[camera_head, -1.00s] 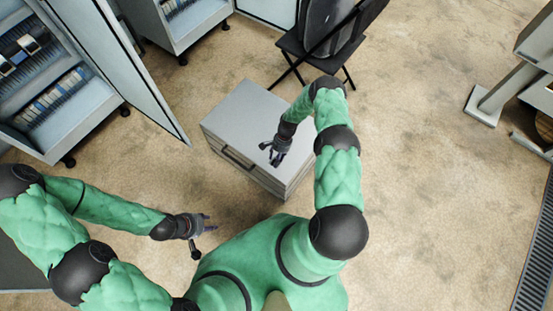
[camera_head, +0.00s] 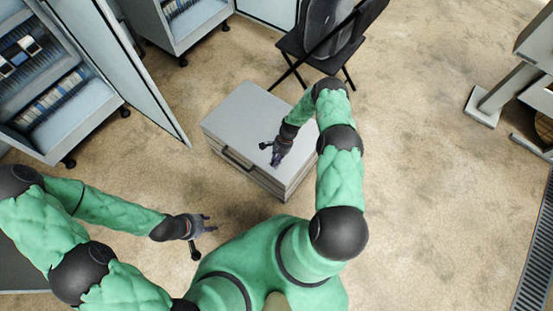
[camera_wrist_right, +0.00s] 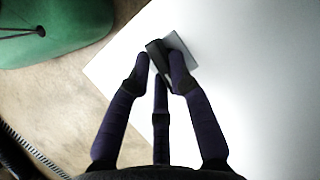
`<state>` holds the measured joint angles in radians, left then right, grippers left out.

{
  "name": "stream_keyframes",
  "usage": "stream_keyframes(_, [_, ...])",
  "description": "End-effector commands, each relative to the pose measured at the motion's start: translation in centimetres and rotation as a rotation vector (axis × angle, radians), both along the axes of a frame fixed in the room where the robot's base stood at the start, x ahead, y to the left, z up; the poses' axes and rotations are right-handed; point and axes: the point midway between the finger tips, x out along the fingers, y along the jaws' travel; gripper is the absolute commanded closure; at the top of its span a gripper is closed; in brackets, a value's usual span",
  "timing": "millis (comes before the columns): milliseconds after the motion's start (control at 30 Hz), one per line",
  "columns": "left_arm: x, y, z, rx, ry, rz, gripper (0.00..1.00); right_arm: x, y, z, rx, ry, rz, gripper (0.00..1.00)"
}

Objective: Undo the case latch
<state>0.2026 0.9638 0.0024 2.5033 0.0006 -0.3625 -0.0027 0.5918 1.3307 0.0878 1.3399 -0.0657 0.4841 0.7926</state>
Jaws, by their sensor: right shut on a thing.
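A light grey case (camera_head: 252,115) with a dark handle (camera_head: 238,158) on its front side stands on the floor in the head view. My right gripper (camera_head: 276,155) is at the case's front top edge, right of the handle. In the right wrist view my right gripper (camera_wrist_right: 161,65) is shut with its fingers around a small dark latch (camera_wrist_right: 156,48) with a grey plate (camera_wrist_right: 180,46) beside it. The fingers hide part of the latch. My left gripper (camera_head: 205,224) is open and empty, left of the case and apart from it.
An open cabinet door (camera_head: 150,80) and shelves (camera_head: 50,90) stand at the left. A black folding chair (camera_head: 325,45) stands behind the case. A grey stand (camera_head: 490,100) is at the right. The floor right of the case is clear.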

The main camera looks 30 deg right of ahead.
Motion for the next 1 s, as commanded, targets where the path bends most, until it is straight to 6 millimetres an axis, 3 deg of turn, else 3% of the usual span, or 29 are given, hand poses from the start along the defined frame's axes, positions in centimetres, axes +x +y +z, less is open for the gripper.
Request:
stream_keyframes(667, [0.0, 0.0, 1.9, 0.000, 0.000, 0.000, 0.60, -0.4, 0.2, 0.2, -0.001, 0.002, -0.603, 1.00])
stream_keyframes(1000, [0.0, 0.0, 3.8, 0.000, 0.000, 0.000, 0.60, -0.5, 0.4, 0.3, -0.002, 0.000, -0.877, 1.00])
